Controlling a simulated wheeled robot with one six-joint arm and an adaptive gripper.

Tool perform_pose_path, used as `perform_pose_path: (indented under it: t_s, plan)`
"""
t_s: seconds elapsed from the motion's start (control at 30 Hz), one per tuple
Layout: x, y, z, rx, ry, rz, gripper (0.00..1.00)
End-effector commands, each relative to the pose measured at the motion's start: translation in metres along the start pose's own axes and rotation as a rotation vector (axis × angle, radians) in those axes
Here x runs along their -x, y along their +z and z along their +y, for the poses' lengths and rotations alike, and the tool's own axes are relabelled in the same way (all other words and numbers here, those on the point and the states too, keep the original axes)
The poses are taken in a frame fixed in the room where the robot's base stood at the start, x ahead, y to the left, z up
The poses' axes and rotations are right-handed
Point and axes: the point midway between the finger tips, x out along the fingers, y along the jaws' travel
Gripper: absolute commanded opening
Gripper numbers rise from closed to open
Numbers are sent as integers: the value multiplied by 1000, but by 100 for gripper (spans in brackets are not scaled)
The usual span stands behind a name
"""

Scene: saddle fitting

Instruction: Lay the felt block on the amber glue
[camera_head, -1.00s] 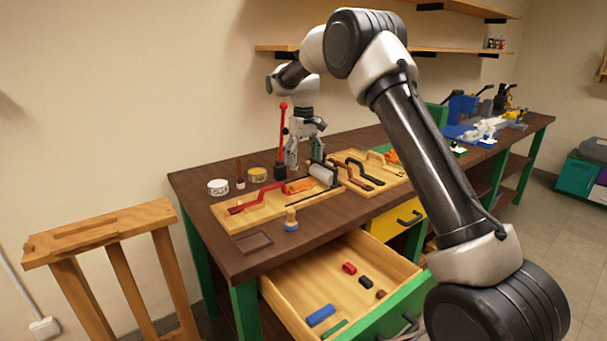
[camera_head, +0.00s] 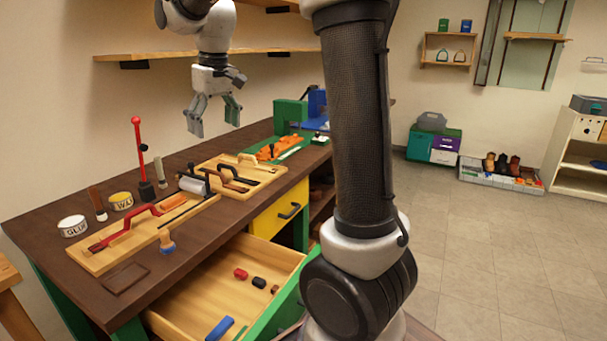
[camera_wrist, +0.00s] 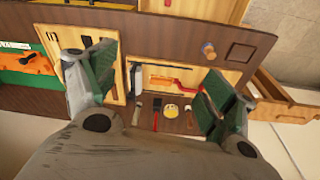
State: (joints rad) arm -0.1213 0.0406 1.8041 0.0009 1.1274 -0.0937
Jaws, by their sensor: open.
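My gripper (camera_head: 214,116) is open and empty, raised above the workbench and pointing down. Its two green-padded fingers also show spread apart in the wrist view (camera_wrist: 156,80). I cannot pick out a felt block for sure. The open drawer (camera_head: 190,290) holds a blue block (camera_head: 219,328), a red block (camera_head: 240,273) and small dark pieces (camera_head: 259,283). No amber glue patch can be told for sure. An orange piece (camera_head: 273,149) lies on a green base farther back.
Wooden tool trays (camera_head: 110,258) lie on the bench (camera_head: 60,268). A tall red-handled tool (camera_head: 140,150) stands beside a yellow tin (camera_head: 121,201). A wall shelf (camera_head: 180,55) runs behind my gripper. The floor (camera_head: 480,250) at right is clear.

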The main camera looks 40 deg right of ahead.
Motion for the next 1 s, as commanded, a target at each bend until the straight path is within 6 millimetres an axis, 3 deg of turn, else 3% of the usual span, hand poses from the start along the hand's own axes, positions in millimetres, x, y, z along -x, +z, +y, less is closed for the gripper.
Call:
perform_pose_path:
  t_s: [0.03, 0.2, 0.4, 0.5, 0.7, 1.0]
  plan:
    - [13, 29, 3, -21, 4, 23, 84]
    - [30, 122, 6, -89, 17, 88, 84]
    - [19, 222, 3, -163, 31, 156, 84]
    - [8, 255, 0, -188, 37, 182, 84]
    - [-6, 285, -3, -213, 41, 204, 84]
    - [-7, 286, -3, -214, 42, 204, 84]
